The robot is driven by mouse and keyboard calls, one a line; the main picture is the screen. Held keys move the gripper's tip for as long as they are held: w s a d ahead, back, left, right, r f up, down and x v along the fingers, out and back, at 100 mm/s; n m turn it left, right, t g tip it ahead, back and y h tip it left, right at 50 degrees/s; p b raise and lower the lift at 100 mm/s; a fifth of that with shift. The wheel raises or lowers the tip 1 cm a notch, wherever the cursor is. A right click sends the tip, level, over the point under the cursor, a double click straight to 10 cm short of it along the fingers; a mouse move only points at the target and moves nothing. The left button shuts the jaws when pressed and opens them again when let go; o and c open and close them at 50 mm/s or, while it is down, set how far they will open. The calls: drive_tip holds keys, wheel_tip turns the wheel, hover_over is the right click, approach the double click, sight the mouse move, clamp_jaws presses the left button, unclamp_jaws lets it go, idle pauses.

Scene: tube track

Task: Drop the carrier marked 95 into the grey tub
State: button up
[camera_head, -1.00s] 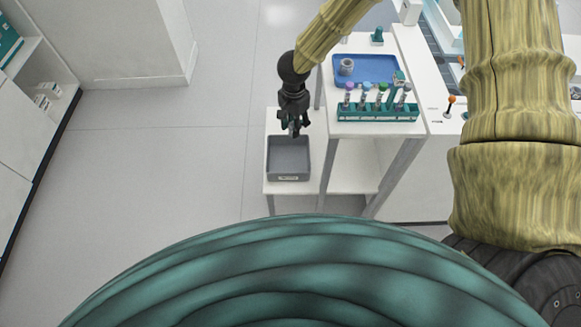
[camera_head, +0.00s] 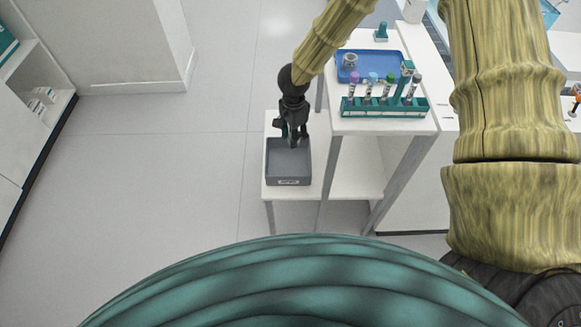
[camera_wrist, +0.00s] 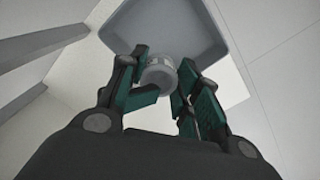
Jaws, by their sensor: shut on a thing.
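The grey tub (camera_head: 289,168) stands on a low white shelf in the head view, a small label on its front. In the wrist view the tub (camera_wrist: 165,25) fills the top middle. My gripper (camera_head: 293,141) hangs over the tub's back part, pointing down. In the wrist view my gripper (camera_wrist: 165,82) is shut on a small pale grey cylinder, the carrier (camera_wrist: 158,76), which shows against the tub. No number on it can be read. The fingers hide part of the carrier, and its height above the tub floor is unclear.
A taller white table right of the tub holds a teal rack (camera_head: 385,107) of several capped tubes. Behind it, a blue tray (camera_head: 383,62) holds a small grey round piece (camera_head: 349,60). The table's legs rise close beside the tub. Open floor lies to the left.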

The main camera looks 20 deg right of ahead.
drive_tip(key=shift+f+b, duration=0.8)
drive_tip(key=shift+f, duration=0.3)
drive_tip(key=o, duration=1.1)
wheel_tip(320, 180, up, 12)
drive_tip(key=shift+r, duration=0.1)
